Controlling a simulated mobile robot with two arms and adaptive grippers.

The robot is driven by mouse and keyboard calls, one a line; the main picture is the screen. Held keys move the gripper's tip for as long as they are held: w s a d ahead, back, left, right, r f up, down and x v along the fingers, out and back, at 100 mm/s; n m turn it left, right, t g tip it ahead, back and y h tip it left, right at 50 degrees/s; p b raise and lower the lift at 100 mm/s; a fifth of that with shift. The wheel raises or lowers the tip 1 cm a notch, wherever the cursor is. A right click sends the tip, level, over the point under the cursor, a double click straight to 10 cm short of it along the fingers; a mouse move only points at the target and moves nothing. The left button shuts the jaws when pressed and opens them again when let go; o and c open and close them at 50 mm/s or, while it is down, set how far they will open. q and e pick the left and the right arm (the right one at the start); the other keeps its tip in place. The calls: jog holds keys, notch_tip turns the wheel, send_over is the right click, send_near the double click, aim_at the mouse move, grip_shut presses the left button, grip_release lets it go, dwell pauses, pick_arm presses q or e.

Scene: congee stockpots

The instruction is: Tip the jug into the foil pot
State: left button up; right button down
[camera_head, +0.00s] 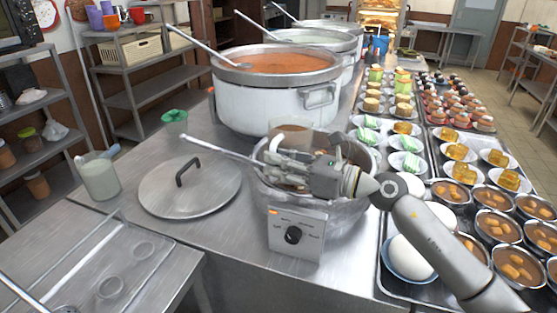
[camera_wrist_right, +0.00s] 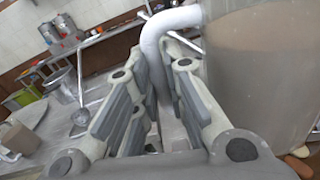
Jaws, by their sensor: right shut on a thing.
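The jug (camera_wrist_right: 262,75) is see-through with brownish contents, large at the right of the right wrist view. Its pale curved handle (camera_wrist_right: 170,22) runs down between the fingers of my right gripper (camera_wrist_right: 165,115), which is shut on it. In the head view my right gripper (camera_head: 300,165) is over the foil pot (camera_head: 350,213), a shiny silvery pot on a base with a black dial. The jug shows only partly there, behind the gripper, above the pot's rim. I cannot tell how far it tilts. My left gripper is not in view.
A large white stockpot (camera_head: 270,105) of orange congee stands behind. A long handle (camera_head: 215,146) sticks out left of the foil pot. Filled bowls crowd the right.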

aim_at(275, 145)
jog(key=shift+r+m+p, duration=1.6)
jog(key=shift+r+p, duration=0.4)
jog(key=shift+p, duration=1.35)
jog(key=shift+w+d+r+m+p, duration=0.15)
jog(key=shift+w+r+m+p, duration=0.15)
jog(key=shift+r+m+p, duration=0.65)
jog(key=shift+w+d+r+m+p, duration=0.1)
jog(key=shift+w+r+m+p, duration=0.3)
jog(key=shift+p, duration=1)
jog(key=w+d+m, duration=0.5)
jog(key=w+m, duration=0.7)
jog(key=m, duration=0.1)
jog(key=shift+d+f, duration=0.15)
jog(key=shift+f, duration=0.25)
jog(key=shift+m, duration=0.25)
dwell(0.4)
